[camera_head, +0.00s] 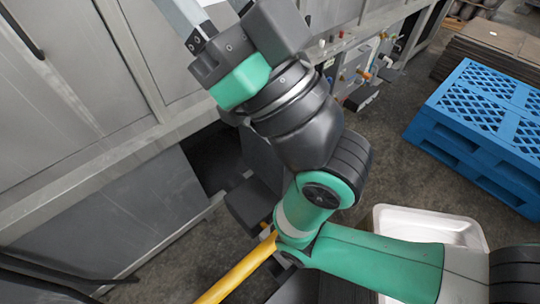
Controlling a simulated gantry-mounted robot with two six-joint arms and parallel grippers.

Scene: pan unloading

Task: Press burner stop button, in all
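The arm coming in from the lower right is my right arm. Its gripper (200,32) is at the upper left of the picture, in front of the grey metal cabinets. The fingertips are partly cut by the top edge, so I cannot tell their opening. A group of small controls and fittings (362,72), with red, yellow and white parts, sits on the equipment right of the gripper. They are too small to tell which one is the burner stop button. The gripper is apart from them in the picture. My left gripper is not in view.
Grey metal cabinets (75,115) fill the left side. A blue plastic pallet (485,115) lies at the right, with stacked brown sheets (490,45) behind it. A white tray (430,222) is partly behind my arm. A yellow bar (237,270) is at the bottom. Dark floor shows between.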

